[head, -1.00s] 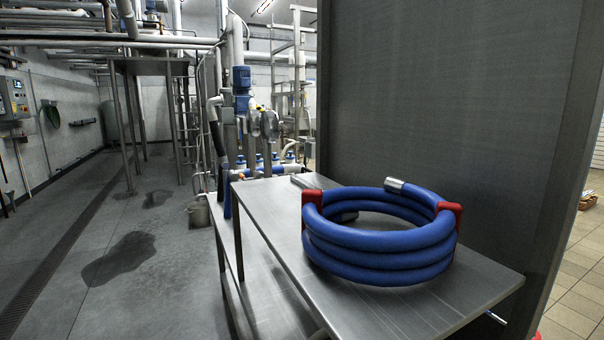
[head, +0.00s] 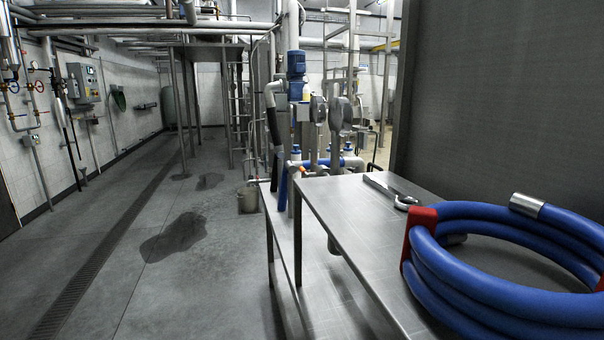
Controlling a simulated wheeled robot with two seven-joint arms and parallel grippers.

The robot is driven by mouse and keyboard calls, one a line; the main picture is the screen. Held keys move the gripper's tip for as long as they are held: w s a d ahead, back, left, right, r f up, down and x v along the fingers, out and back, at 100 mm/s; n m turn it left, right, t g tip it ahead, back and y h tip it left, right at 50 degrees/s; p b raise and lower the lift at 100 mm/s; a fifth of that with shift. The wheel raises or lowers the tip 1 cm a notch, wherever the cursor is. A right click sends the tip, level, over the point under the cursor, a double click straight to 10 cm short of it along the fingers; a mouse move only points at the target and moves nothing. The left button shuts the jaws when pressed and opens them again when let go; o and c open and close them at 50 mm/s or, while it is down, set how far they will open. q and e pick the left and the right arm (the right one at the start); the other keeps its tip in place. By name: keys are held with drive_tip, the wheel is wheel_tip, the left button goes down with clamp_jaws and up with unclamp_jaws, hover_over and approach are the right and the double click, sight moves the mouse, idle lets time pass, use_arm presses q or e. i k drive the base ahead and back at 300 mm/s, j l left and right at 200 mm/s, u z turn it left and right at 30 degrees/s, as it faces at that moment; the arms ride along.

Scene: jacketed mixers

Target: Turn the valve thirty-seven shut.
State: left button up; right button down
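No valve marked thirty-seven can be read in the head view. A pump and pipe group (head: 297,90) with a blue motor, blue fittings and round grey housings stands beyond the steel table. Small round handwheels (head: 39,87) sit on the pipes of the left wall; any labels are too small to read. Neither of my grippers is in view.
A steel table (head: 345,215) fills the front right, with a coiled blue hose (head: 500,270) and a wrench (head: 392,192) on it. A large grey panel (head: 500,90) stands behind it. The floor (head: 120,260) at left is open, with wet patches and a drain.

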sight(303, 171)
drive_tip(key=i+j+z, duration=0.2)
drive_tip(key=j, duration=0.3)
drive_tip(key=j+z, duration=0.2)
drive_tip(key=j, duration=0.35)
drive_tip(key=i+j+z, duration=0.35)
drive_tip(key=i, duration=0.15)
drive_tip(key=i+j+z, duration=0.5)
drive_tip(key=i, duration=0.2)
